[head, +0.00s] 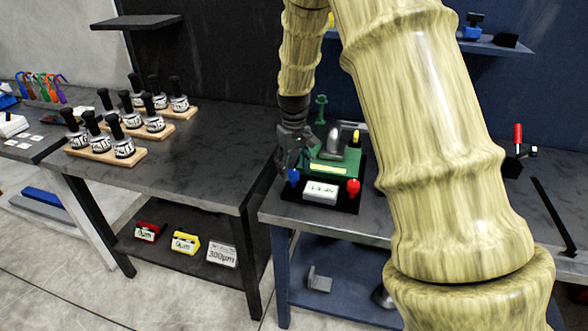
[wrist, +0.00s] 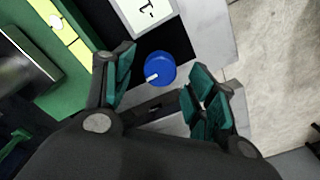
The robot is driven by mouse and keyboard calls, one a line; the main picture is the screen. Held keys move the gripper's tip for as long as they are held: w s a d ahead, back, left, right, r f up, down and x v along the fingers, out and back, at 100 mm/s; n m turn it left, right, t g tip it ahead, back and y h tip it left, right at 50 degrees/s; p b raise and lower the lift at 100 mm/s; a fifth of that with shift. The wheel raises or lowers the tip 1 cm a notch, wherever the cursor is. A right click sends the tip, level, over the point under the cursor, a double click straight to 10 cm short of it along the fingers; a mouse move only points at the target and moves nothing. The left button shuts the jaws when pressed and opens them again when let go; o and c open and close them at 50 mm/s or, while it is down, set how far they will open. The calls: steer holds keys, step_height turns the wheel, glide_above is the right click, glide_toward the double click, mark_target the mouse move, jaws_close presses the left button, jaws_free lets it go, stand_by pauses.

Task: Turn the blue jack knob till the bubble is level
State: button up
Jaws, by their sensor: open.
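The blue jack knob (head: 293,176) stands at the front left corner of the positioner's black base. In the wrist view the blue knob (wrist: 160,68) is round with a white pointer mark and lies between and just beyond my open fingertips. My gripper (wrist: 158,90) is open, with its fingers on either side and nothing held; I cannot tell whether a finger touches the knob. In the head view my gripper (head: 294,160) is just above the knob. The red knob (head: 353,187) is at the front right.
A white display (head: 321,191) sits between the knobs; part of the display (wrist: 152,12) shows in the wrist view. A grey cylindrical part (head: 341,136) stands on the plate. Wooden racks of jars (head: 107,156) stand on the left table. Bare bench lies in front of the base.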

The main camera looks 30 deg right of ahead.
steer(key=shift+f, duration=0.95)
steer(key=c, duration=1)
steer(key=shift+c, duration=0.2)
steer(key=n+p, duration=0.3)
steer(key=n, duration=0.2)
steer(key=shift+w+r+n, duration=0.1)
steer(key=shift+r+n, duration=0.05)
steer(key=shift+n, duration=0.15)
steer(key=n+p, duration=0.2)
steer(key=n, duration=0.3)
steer(key=shift+n+p, duration=0.35)
steer(key=shift+n, duration=0.35)
